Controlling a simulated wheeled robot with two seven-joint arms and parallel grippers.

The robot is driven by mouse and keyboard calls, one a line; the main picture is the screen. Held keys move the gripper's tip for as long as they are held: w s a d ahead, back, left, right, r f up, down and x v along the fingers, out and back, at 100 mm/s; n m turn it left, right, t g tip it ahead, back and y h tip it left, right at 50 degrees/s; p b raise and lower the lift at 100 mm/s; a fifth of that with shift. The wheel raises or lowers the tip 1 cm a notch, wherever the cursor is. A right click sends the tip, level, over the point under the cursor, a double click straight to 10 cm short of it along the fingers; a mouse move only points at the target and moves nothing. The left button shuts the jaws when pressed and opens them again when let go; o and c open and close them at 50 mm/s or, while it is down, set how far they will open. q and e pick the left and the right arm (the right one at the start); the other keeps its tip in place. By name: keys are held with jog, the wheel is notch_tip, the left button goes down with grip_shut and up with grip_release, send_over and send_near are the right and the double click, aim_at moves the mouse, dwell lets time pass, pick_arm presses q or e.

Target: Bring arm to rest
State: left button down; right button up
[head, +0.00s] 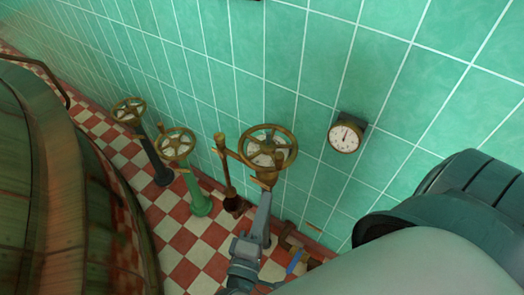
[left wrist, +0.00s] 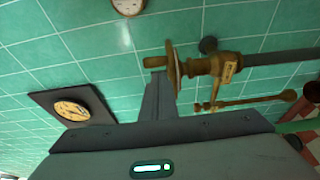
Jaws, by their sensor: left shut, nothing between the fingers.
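My left gripper (head: 266,185) reaches up from the bottom of the head view, its narrow grey fingers shut and empty. In the left wrist view, the shut fingers (left wrist: 158,85) end beside the rim of a brass handwheel (left wrist: 172,65), seen nearly edge-on. I cannot tell whether they touch it. My right gripper is in neither view.
A round gauge (head: 345,137) hangs right of the wheel. Two more handwheels (head: 129,111) (head: 175,144) stand left on columns. A big riveted copper vessel (head: 30,190) fills the left side. A red-and-white checkered floor (head: 190,240) shows between vessel and wall.

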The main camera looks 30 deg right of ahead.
pick_arm(q)
jog(key=s+a+f+m+g+y, duration=0.15)
jog(key=a+f, duration=0.35)
jog(key=f, duration=0.7)
jog(key=s+a+f+m+g+y, duration=0.1)
jog(key=a+f+m+y, duration=0.15)
jog(key=a+f, duration=0.7)
jog(key=s+a+f+m+g+y, duration=0.1)
jog(key=a+f+g+y, duration=0.15)
jog(key=f, duration=1.35)
jog(key=s+a+f+m+g+y, duration=0.1)
jog(key=s+a+f+y, duration=0.1)
jog(key=s+a+f, duration=0.35)
jog(key=s+a+f+m+g+y, duration=0.1)
jog(key=s+a+f+m+y, duration=0.15)
jog(key=a+f, duration=0.55)
jog(key=s+a+f+m+g+y, duration=0.1)
jog(key=s+a+f, duration=0.3)
jog(key=s+a, duration=0.4)
jog(key=s+a+f+m+g+y+b, duration=0.1)
jog(key=s+a+f+g, duration=0.1)
jog(key=s+a+f, duration=0.2)
jog(key=s+a, duration=0.3)
jog(key=s, duration=0.2)
jog(key=shift+a+f+g+y, duration=0.3)
jog(key=shift+a+g, duration=0.05)
jog(key=shift+g, duration=0.05)
jog(key=shift+w, duration=0.1)
